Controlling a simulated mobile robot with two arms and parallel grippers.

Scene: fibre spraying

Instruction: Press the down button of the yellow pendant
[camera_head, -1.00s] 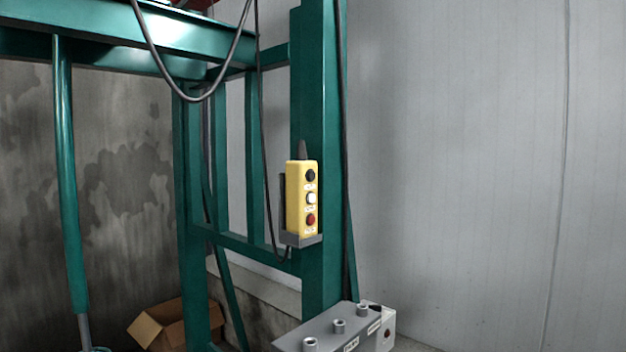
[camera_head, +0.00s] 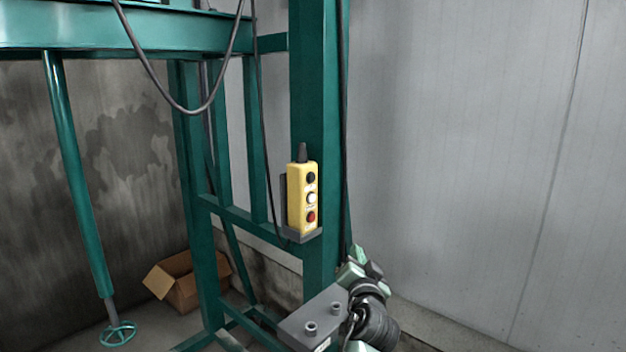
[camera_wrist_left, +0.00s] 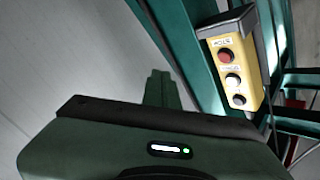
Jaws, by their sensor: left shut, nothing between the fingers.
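The yellow pendant (camera_head: 302,198) hangs upright in a dark holder on the green post in the head view. A black button (camera_head: 311,177) is at its top, a white button (camera_head: 311,197) in the middle and a red button (camera_head: 310,216) at the bottom. My right gripper is out of view.
A green steel frame with the post (camera_head: 320,90) and crossbars fills the middle. A grey box with bolts (camera_head: 298,328) stands low in front, partly behind my arm. A cable (camera_head: 165,90) hangs at upper left. A cardboard box (camera_head: 182,288) lies on the floor. Space right of the post is clear.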

